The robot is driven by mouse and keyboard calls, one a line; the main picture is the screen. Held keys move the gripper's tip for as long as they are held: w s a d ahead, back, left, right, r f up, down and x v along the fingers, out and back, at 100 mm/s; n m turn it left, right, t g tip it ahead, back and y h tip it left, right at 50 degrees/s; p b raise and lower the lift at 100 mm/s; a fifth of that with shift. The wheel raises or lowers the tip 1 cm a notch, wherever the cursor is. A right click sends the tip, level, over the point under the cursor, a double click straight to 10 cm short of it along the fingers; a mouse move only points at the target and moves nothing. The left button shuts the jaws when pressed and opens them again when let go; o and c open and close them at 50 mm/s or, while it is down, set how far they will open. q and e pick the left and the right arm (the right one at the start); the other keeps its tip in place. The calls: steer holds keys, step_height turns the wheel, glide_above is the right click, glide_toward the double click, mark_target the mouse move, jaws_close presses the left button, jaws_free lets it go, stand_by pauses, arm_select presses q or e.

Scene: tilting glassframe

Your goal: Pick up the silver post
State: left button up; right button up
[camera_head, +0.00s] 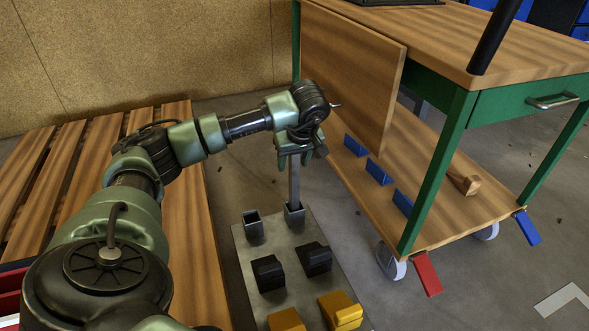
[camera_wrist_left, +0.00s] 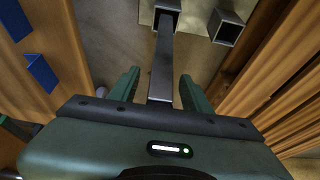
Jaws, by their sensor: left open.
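The silver post (camera_head: 294,185) stands upright in a square socket (camera_head: 294,213) on a grey metal plate (camera_head: 247,275). My left gripper (camera_head: 294,163) is at the post's upper end in the head view. In the left wrist view the post (camera_wrist_left: 162,65) runs between the two green fingers of my left gripper (camera_wrist_left: 160,90), with a visible gap on both sides. The gripper is open and around the post's top end, not closed on it. My right gripper is not in view.
A second, empty square socket (camera_head: 252,224) is beside the post. Black blocks (camera_head: 268,272) and yellow blocks (camera_head: 340,309) sit on the plate's near part. A wooden workbench with green legs (camera_head: 440,170) stands close on the right. Wooden slats (camera_head: 160,240) lie left.

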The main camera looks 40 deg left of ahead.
arm_select(q)
steer(key=shift+x, duration=0.8)
steer(key=shift+r, duration=0.1)
steer(key=shift+c, duration=0.3)
jaws_close()
stand_by(0.4)
